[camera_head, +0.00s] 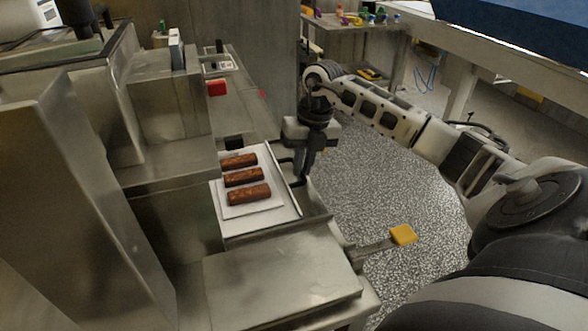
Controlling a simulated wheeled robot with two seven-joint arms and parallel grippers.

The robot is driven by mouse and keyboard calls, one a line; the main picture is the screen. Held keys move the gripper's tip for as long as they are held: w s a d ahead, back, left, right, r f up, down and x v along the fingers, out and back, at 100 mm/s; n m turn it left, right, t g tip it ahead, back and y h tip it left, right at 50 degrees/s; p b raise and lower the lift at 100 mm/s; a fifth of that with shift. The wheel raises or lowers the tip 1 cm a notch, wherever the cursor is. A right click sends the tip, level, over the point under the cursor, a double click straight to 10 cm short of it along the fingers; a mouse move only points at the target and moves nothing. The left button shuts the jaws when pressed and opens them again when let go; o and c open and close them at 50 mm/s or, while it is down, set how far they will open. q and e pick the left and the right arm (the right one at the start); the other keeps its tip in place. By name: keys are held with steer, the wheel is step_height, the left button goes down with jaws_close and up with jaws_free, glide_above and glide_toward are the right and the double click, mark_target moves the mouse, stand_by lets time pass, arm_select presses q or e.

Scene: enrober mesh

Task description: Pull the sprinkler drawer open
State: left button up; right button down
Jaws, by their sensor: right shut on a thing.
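My right gripper (303,177) points down at the right edge of a shallow metal tray-like drawer (284,212), which I take to be the sprinkler drawer. It is shut on a dark handle (287,160) at that edge; the fingers and handle partly merge in the picture. The drawer sits among the steel machine parts at the centre, and how far out it stands is hard to tell. On a white sheet (263,204) in it lie three brown bars (243,177), side by side. My left gripper is not in view.
Tall steel housings (170,105) stand close on the left. A flat steel cover (280,285) lies in front, with a yellow-ended lever (403,234) sticking out to the right. Speckled floor (370,185) is open right of the machine. A bench (350,22) stands at the back.

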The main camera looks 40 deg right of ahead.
steer(key=shift+s+d, duration=0.3)
steer(key=shift+d, duration=0.5)
steer(key=c, duration=1.5)
jaws_free()
steer(key=d+r, duration=0.1)
steer(key=r, duration=0.9)
steer(key=s+d+r, duration=0.1)
steer(key=r, duration=0.4)
steer(key=shift+s+d+r, duration=0.1)
steer(key=shift+d+r, duration=0.2)
steer(key=shift+r, duration=0.1)
